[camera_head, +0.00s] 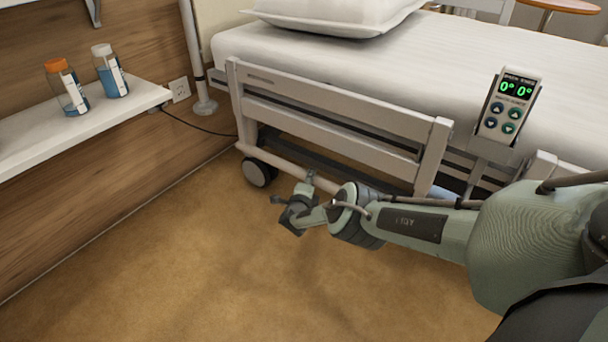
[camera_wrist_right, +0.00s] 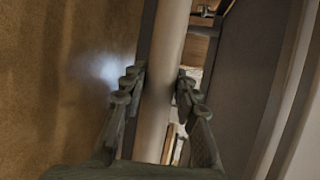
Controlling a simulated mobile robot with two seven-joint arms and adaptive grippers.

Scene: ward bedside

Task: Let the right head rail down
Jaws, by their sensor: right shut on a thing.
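The right head rail (camera_head: 325,105) is a pale grey slatted rail along the near side of the bed, with an upright post at each end. Its top bar runs beside the mattress edge. My right gripper (camera_head: 297,190) is low beside the bed, below the rail and just above the floor. In the right wrist view its fingers (camera_wrist_right: 160,82) are on either side of a pale round bar (camera_wrist_right: 168,60), and it is shut on this bar. The bar looks like the low pale tube (camera_head: 282,164) under the rail. My left gripper is out of view.
A bed control panel (camera_head: 508,105) with a green display stands right of the rail. A castor (camera_head: 258,172) sits at the bed's corner. A white shelf (camera_head: 95,120) with two bottles is on the left wall. The brown floor (camera_head: 160,260) at the front left is clear.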

